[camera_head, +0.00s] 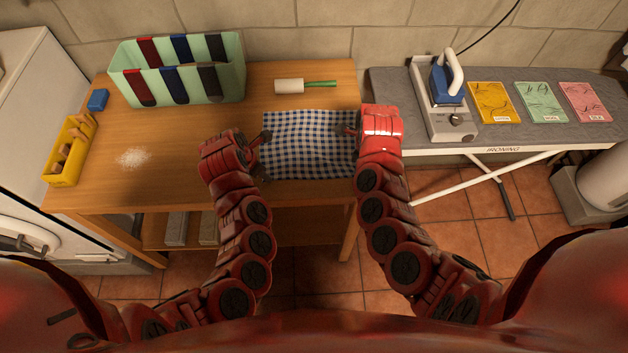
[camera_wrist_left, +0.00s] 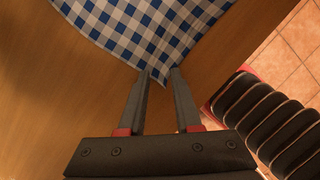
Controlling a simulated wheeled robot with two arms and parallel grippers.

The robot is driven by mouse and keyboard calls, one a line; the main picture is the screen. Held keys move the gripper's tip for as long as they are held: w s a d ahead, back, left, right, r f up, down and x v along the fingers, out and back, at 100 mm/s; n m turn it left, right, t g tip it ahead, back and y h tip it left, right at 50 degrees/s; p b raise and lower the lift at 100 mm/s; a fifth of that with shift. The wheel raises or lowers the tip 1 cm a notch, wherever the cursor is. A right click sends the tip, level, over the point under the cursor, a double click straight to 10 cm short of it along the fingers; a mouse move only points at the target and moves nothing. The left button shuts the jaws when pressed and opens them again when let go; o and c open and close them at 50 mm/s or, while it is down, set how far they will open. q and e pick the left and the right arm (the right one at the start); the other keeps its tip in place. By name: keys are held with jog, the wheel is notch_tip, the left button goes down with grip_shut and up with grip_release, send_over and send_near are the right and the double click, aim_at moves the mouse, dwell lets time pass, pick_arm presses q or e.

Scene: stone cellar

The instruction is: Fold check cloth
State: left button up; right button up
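The blue-and-white check cloth (camera_head: 305,145) lies spread out on the wooden table (camera_head: 185,125), near its right end. My left gripper (camera_head: 267,157) is at the cloth's left side. In the left wrist view the two fingers of my left gripper (camera_wrist_left: 160,74) stand apart, with a corner of the cloth (camera_wrist_left: 150,30) between their tips and nothing clamped. My right gripper (camera_head: 344,130) is at the cloth's right edge; its hand hides part of that edge and most of its fingers, so I cannot tell its opening.
A lint roller (camera_head: 290,86) lies behind the cloth. A yellow box (camera_head: 70,165), a blue block (camera_head: 98,100) and white powder (camera_head: 132,157) are at left. The ironing board (camera_head: 490,130) bears an iron (camera_head: 448,85).

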pick_arm(q)
grip_shut()
pick_arm(e)
jog(key=shift+f, duration=0.1)
grip_shut()
pick_arm(q)
jog(key=shift+a, duration=0.1)
